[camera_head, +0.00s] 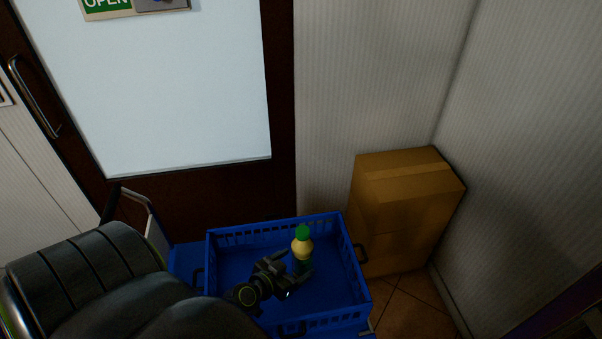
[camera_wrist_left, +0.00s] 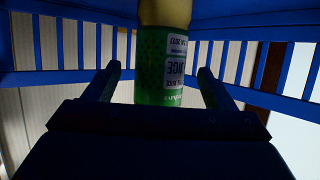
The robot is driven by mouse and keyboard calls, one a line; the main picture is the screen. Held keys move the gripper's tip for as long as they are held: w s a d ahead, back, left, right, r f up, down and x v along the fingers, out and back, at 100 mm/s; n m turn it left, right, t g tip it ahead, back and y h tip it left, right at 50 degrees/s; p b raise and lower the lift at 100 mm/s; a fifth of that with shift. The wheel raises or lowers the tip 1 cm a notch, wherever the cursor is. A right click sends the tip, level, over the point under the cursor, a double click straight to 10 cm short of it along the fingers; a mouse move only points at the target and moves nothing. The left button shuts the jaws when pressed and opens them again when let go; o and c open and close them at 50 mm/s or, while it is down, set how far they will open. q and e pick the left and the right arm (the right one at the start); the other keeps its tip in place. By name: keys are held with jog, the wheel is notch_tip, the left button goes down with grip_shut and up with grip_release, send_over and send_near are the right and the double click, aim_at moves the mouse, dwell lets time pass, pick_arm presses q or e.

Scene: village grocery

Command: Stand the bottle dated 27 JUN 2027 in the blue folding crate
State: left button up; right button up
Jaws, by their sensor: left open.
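In the left wrist view the bottle (camera_wrist_left: 160,85) is between the two fingers, with a visible gap on each side. Its white label shows upside down with "JUICE" and a date ending in 2027; the day and month are not readable. The bottle's base is hidden in the head view. My right gripper is out of view.
Stacked cardboard boxes (camera_head: 405,205) stand right of the crate against the wall. A brown-framed door (camera_head: 280,120) with a pale pane is behind. The crate's slatted walls (camera_wrist_left: 60,45) surround the gripper. The rest of the crate floor looks clear.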

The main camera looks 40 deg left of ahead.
aim_at(295, 264)
pick_arm(q)
jog(key=shift+v, duration=1.9)
